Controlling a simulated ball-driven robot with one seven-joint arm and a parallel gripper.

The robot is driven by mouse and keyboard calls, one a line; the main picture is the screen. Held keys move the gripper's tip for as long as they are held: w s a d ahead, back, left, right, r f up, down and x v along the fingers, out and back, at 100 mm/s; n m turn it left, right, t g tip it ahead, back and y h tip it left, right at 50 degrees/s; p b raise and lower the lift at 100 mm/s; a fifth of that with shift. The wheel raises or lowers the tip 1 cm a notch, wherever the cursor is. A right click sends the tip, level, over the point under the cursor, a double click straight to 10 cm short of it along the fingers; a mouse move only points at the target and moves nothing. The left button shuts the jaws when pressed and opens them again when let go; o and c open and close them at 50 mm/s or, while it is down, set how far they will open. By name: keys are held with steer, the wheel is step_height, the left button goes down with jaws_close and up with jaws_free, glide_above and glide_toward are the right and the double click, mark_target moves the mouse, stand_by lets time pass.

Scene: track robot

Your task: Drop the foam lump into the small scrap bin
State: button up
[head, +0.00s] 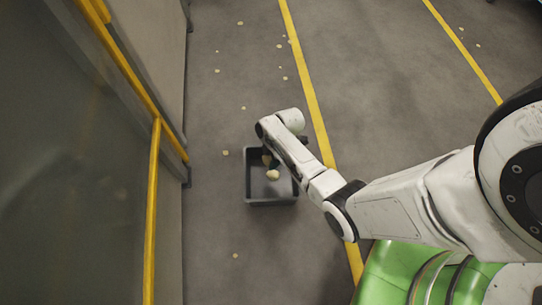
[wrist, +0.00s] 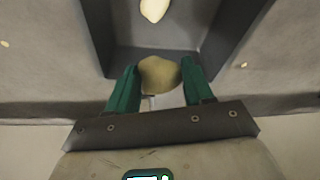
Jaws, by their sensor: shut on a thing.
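My gripper (wrist: 160,80) has green fingers and is shut on a tan foam lump (wrist: 159,75). The small scrap bin (head: 271,203) is a dark grey, open-topped box on the floor, and it also fills the upper part of the wrist view (wrist: 215,50). The gripper and held lump are over the bin; their height above it is hard to tell. A paler lump lies inside the bin, seen in the head view (head: 272,175) and the wrist view (wrist: 154,9). In the head view my arm hides part of the bin's far right side and most of the gripper.
Small pale scraps (head: 225,153) lie scattered on the grey floor. A yellow floor line (head: 305,75) runs right of the bin. A grey panelled wall with a yellow rail (head: 153,210) stands to the left. The floor in front of the bin is mostly clear.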

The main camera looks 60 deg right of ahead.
steer(key=shift+f, duration=0.2)
steer(key=o, duration=1.1)
steer(key=p+v, duration=0.5)
steer(key=v, duration=0.5)
steer(key=shift+s+d+r+p, duration=0.1)
steer(key=shift+d+r+p, duration=0.05)
steer(key=shift+r+p, duration=0.2)
